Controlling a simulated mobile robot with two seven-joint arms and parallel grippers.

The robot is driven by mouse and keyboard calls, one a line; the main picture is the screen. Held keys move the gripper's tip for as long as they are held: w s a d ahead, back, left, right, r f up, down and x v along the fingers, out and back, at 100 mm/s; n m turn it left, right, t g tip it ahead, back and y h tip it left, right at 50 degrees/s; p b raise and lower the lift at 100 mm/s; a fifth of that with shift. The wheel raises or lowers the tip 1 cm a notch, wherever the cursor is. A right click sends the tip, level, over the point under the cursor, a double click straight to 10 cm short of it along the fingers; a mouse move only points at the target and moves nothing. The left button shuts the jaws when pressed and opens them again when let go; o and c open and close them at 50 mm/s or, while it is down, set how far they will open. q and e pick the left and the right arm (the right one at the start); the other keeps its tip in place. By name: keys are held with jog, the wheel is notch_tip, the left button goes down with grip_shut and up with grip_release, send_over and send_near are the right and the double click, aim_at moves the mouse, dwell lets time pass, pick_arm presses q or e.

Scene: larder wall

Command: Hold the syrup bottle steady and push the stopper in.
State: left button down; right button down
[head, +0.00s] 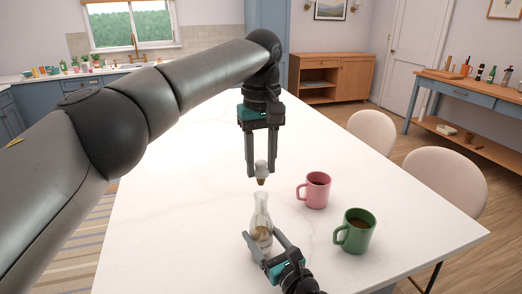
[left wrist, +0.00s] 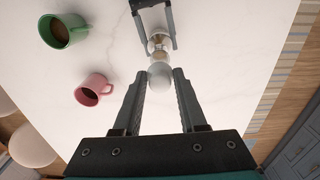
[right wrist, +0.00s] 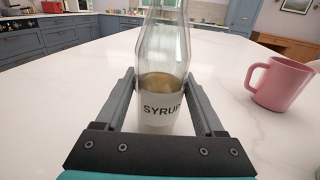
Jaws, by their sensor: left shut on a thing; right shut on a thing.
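The clear glass syrup bottle (head: 262,210) stands upright on the white table, with amber liquid and a white label reading SYRUP in the right wrist view (right wrist: 160,112). My right gripper (head: 261,236) is shut on its lower body, one finger on each side. My left gripper (head: 262,172) points down above the bottle, shut on the stopper (head: 262,168). The stopper has a pale round top and a brown lower end pointing down, just above the bottle mouth with a small gap in the head view. In the left wrist view the stopper's top (left wrist: 160,75) partly hides the bottle.
A pink mug (head: 318,190) and a green mug (head: 357,232), both with dark drink, stand right of the bottle on the white table (head: 160,220). The table left of the bottle is clear. Pale chairs (head: 372,132) stand along the right edge.

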aim_at(261, 184)
pick_arm(q)
jog(key=shift+f, duration=0.85)
jog(key=shift+f, duration=1.8)
dwell(1.2)
jog(key=shift+c, duration=1.9)
grip_release()
jog(key=shift+r, duration=0.1)
notch_tip(261, 184, up, 12)
jog(key=shift+f, duration=0.1)
pick_arm(e)
grip_release()
